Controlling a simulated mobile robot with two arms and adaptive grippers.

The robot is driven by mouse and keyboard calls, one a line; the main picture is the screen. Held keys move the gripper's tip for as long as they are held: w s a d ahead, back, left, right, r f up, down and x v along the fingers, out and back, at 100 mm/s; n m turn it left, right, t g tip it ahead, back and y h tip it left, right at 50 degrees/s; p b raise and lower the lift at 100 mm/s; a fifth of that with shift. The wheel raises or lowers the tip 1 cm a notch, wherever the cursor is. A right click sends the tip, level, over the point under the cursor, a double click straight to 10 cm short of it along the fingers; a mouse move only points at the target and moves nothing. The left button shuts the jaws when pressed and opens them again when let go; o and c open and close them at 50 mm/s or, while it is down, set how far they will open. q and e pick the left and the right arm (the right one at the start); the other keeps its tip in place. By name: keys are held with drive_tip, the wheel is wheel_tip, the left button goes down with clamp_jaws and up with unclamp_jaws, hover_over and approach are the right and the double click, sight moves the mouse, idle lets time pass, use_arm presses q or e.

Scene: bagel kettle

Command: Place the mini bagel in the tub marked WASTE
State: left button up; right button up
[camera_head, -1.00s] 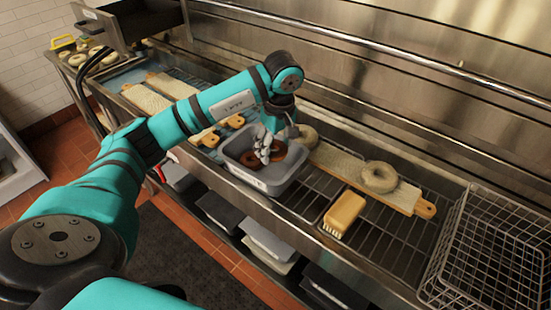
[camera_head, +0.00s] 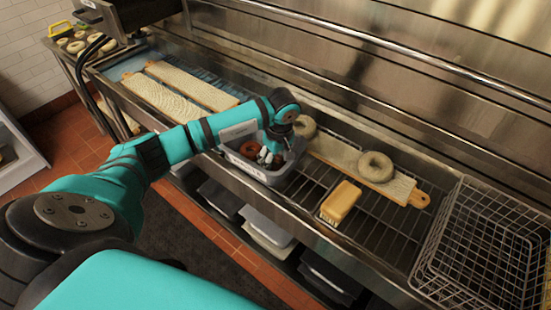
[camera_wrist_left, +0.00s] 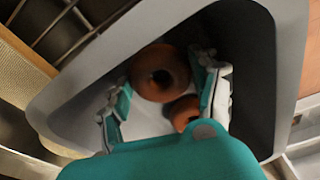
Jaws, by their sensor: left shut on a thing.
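The grey tub (camera_head: 268,179) stands at the front edge of the steel counter. Its label is too small to read. My left gripper (camera_head: 270,157) reaches down into it. In the left wrist view, a larger brown ring bagel (camera_wrist_left: 160,72) lies between the two fingers, with a smaller brown one (camera_wrist_left: 184,111) beside the right finger. The fingers are spread apart but shut on a brown bagel; which of the two is hard to tell. A brown bagel also shows in the tub in the head view (camera_head: 250,148). My right gripper is not in view.
A pale bagel (camera_head: 376,166) lies on a board right of the tub; another (camera_head: 304,126) is just behind it. A wire basket (camera_head: 485,245) stands at right. Long boards (camera_head: 165,95) lie at left.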

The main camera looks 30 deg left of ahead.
sight(279, 165)
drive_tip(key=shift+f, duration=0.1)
use_arm(q)
drive_tip(key=o, duration=0.7)
drive_tip(key=shift+f, duration=0.1)
drive_tip(key=shift+c, duration=0.2)
drive_tip(key=shift+o, duration=0.7)
wheel_tip(279, 165, up, 12)
drive_tip(key=d+b, duration=0.1)
drive_tip(key=b, duration=0.2)
drive_tip(key=shift+s+d+b, duration=0.2)
drive_tip(key=shift+b, duration=0.15)
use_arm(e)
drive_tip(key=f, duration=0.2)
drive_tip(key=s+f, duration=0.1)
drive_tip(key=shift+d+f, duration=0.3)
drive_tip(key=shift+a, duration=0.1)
